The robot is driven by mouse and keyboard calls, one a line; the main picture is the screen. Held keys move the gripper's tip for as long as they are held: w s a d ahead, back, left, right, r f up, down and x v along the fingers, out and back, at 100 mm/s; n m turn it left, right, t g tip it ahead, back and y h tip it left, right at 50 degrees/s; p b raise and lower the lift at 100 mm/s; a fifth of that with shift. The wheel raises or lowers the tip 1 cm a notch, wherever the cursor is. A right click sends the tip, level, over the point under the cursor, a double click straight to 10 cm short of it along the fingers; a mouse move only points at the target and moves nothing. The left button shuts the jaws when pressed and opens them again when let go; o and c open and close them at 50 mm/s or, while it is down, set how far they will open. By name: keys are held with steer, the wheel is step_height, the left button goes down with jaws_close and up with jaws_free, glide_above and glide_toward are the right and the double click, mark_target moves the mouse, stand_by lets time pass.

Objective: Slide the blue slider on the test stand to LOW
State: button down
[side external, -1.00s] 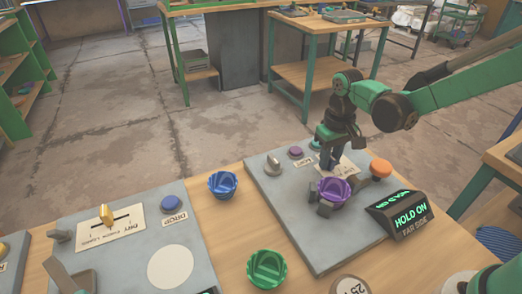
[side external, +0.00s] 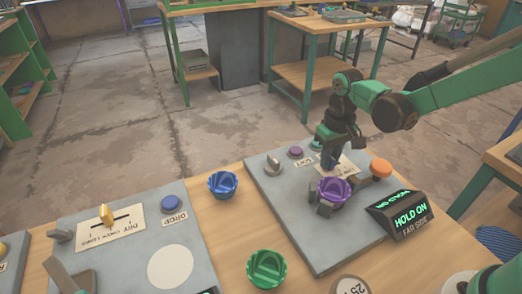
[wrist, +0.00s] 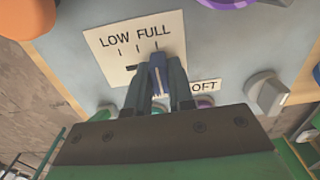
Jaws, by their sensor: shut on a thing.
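The blue slider (wrist: 157,77) stands in a short dark slot on a white plate (wrist: 125,45) marked LOW and FULL in the wrist view. It is at the FULL end, under the rightmost tick; a bit of bare slot shows on the LOW side. My gripper (wrist: 158,88) is shut on the slider, one finger on each side. In the side view my gripper (side external: 329,164) points down at the test stand (side external: 290,215), and its fingers mostly hide the slider and part of the plate.
An orange button (side external: 381,168) and a display (side external: 410,216) reading HOLD ON, FAR SIDE are to the right. A grey knob (side external: 273,165) and purple button (side external: 295,152) are to the left.

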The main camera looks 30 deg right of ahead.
mark_target(342, 162)
stand_by(0.5)
steer(key=shift+d, duration=1.95)
steer(key=c, duration=0.8)
jaws_free()
steer(key=shift+o, duration=0.2)
steer(key=shift+r, duration=2.85)
